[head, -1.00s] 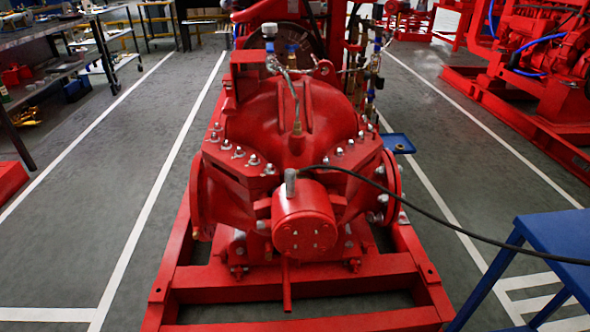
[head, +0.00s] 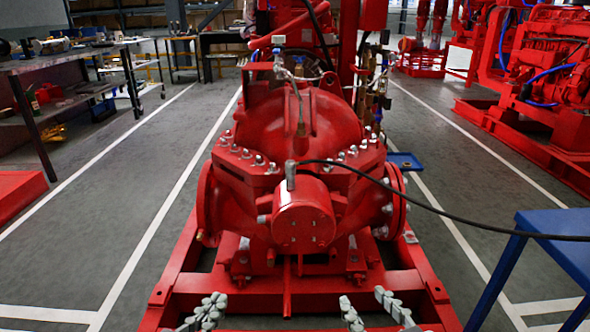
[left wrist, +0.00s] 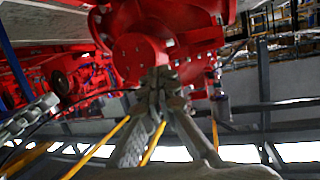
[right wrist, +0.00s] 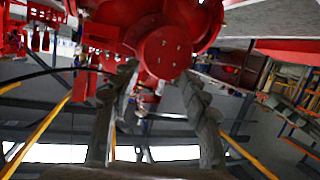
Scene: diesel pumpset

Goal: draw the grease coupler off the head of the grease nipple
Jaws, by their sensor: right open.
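The grease coupler (head: 291,176) is a small upright grey metal cylinder on top of the round red bearing housing (head: 304,214) at the pump's near end. A black hose (head: 420,206) runs from it to the right. The grease nipple is hidden under the coupler. My left gripper (head: 205,308) is at the bottom of the head view, nearer than the housing and apart from it; its fingertips meet in the left wrist view (left wrist: 160,78), with nothing visible between them. My right gripper (head: 366,302) is open and empty, in front and to the right of the housing.
The red base frame (head: 300,300) lies below the pump. A blue table (head: 562,240) stands at the right, and the hose passes over it. A bolted flange (head: 392,202) sticks out right of the housing.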

